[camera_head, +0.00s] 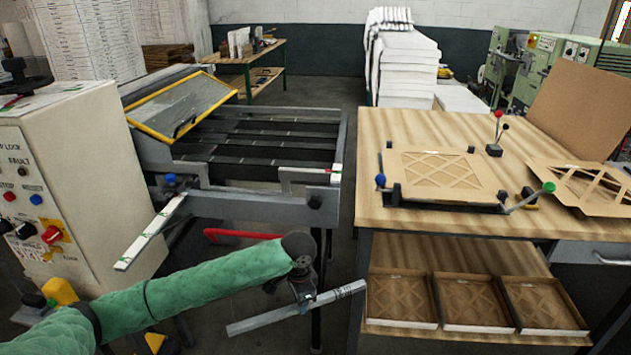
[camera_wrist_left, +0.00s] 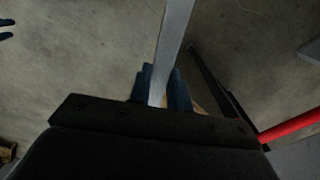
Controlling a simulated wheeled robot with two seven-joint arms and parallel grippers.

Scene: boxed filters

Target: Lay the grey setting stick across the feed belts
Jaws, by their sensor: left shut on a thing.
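The grey setting stick (camera_head: 262,320) is a long flat bar in my left gripper (camera_head: 303,300), which is shut on it near its middle. It hangs in front of the feed machine, below belt height, and tilts up to the right with a dark marking near its right end. The stick also shows in the left wrist view (camera_wrist_left: 174,40), between the dark fingers (camera_wrist_left: 165,92). The dark feed belts (camera_head: 262,140) run across the machine's bed, beyond and above the gripper, apart from the stick.
A red curved bar (camera_head: 240,235) sits just behind my left forearm. A pale strip (camera_head: 150,232) sticks out from the machine's left front. A yellow-framed clear guard (camera_head: 180,105) covers the belts' left back. A wooden table (camera_head: 420,125) stands right, with boxed filters (camera_head: 470,300) on its lower shelf.

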